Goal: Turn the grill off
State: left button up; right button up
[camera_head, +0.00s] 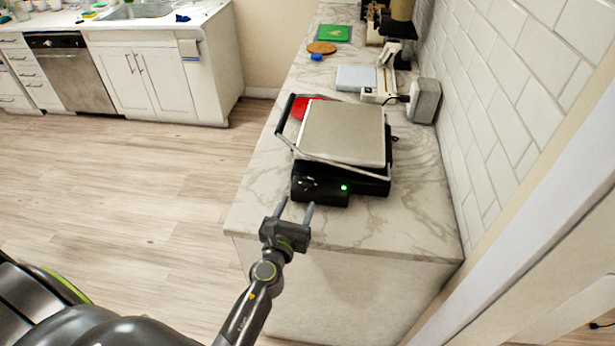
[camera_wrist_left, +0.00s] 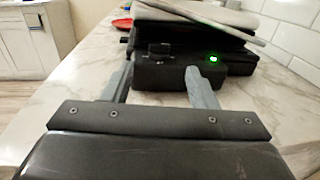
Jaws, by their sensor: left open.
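The grill (camera_head: 343,135) sits on the marble counter with its silver lid down. A black control box (camera_head: 320,190) on its front carries a dark knob (camera_head: 307,183) and a lit green light (camera_head: 344,188). The knob (camera_wrist_left: 159,49) and green light (camera_wrist_left: 214,58) also show in the left wrist view. My left gripper (camera_head: 295,208) is open and empty, just in front of the control box. In the left wrist view its fingers (camera_wrist_left: 155,80) stand apart, with the knob between them in the picture; contact cannot be told. My right gripper is not in view.
The marble counter (camera_head: 390,225) is clear in front of and right of the grill. A red item (camera_head: 303,108) lies behind the grill's left side. A white scale-like device (camera_head: 380,92) and grey box (camera_head: 424,100) stand behind it. A tiled wall (camera_head: 500,120) bounds the right.

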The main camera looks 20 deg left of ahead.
aim_at(307, 180)
pick_arm(q)
jog(key=w, duration=0.3)
jog(key=w+a, duration=0.1)
jog(key=w, duration=0.6)
jog(key=shift+w+a, duration=0.15)
jog(key=shift+a, duration=0.05)
jog(key=c, duration=1)
jog(key=shift+n+y, duration=0.8)
jog(key=shift+y, duration=0.4)
jog(key=o, duration=1)
